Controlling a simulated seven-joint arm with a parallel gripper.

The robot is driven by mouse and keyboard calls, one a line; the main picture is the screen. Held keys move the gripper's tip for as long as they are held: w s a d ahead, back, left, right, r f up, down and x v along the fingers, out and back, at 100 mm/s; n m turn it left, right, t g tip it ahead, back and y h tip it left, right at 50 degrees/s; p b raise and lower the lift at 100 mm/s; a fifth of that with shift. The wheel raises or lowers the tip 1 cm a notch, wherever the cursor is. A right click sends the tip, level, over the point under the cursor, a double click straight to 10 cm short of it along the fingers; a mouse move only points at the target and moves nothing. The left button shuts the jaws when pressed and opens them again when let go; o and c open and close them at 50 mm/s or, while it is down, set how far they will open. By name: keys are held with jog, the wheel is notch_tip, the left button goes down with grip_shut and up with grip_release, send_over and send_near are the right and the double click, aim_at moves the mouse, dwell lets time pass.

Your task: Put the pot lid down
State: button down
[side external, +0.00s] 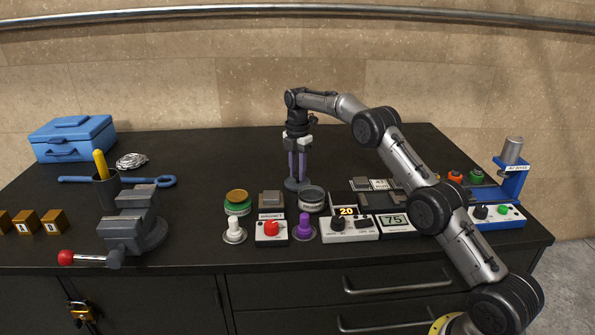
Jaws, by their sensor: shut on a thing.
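My gripper (297,177) points straight down over the middle of the table, behind the row of devices. Its fingers are shut on the pot lid (291,186), a dark grey-blue disc seen at the fingertips. I cannot tell whether the lid touches the table top or hangs just above it. A round dark grey pot (312,205) with a lighter rim stands just in front and to the right of the lid. The lid's grip point is hidden between the fingers.
A green can with an orange top (237,209), a red-button box (271,231), a purple knob (303,229) and display boxes (347,229) stand in front. A grey vise (132,230) and blue toolbox (72,140) are left. The table (225,160) is clear left of my gripper.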

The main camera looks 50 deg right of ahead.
jog(key=c, duration=0.6)
grip_release()
jog(key=shift+f, duration=0.1)
jog(key=shift+c, duration=0.2)
